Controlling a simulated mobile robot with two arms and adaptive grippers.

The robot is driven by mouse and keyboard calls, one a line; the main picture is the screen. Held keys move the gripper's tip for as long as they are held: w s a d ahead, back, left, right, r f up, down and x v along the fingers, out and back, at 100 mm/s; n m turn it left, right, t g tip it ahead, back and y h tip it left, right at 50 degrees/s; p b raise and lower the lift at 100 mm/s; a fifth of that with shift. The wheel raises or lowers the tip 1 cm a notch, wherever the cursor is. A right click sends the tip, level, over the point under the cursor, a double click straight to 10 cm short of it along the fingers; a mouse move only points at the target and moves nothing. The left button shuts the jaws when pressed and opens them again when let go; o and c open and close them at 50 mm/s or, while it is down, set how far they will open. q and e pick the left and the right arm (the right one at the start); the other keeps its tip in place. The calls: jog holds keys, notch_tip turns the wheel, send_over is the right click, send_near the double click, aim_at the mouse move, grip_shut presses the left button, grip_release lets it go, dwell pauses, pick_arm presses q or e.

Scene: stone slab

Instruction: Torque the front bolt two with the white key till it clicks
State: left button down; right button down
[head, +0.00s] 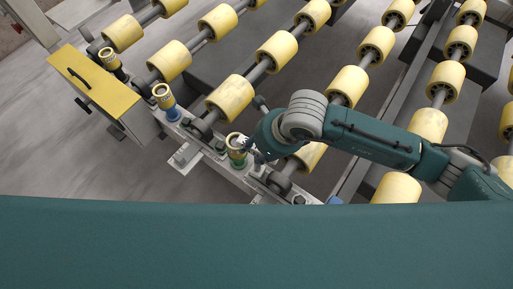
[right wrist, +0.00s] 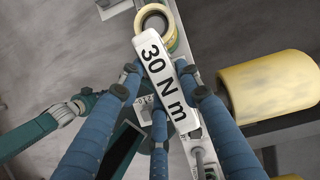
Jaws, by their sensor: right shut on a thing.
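My right gripper (head: 247,148) is at the rail beside a green-based post with a yellow collar (head: 237,150). In the right wrist view its blue fingers (right wrist: 160,92) are shut on the white key (right wrist: 160,75), marked "30 N m". The key's far end meets the yellow ring of the post (right wrist: 153,14); whether it is seated on a bolt there is hidden. A teal and grey arm end of mine (right wrist: 60,113) shows at the left of that view, too small to read its fingers. In the head view the key is mostly hidden.
A blue-based post with a yellow collar (head: 166,103) and another yellow-collared post (head: 111,62) stand farther up the rail. A yellow-topped cabinet (head: 95,85) is at the left. Rows of yellow rollers (head: 231,96) fill the upper right. Bare grey floor lies left of the rail.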

jog(key=shift+m, duration=0.3)
jog(key=shift+r+p, duration=0.85)
jog(key=shift+r, duration=0.95)
jog(key=shift+r+p, duration=1.3)
jog(key=shift+r, duration=1.2)
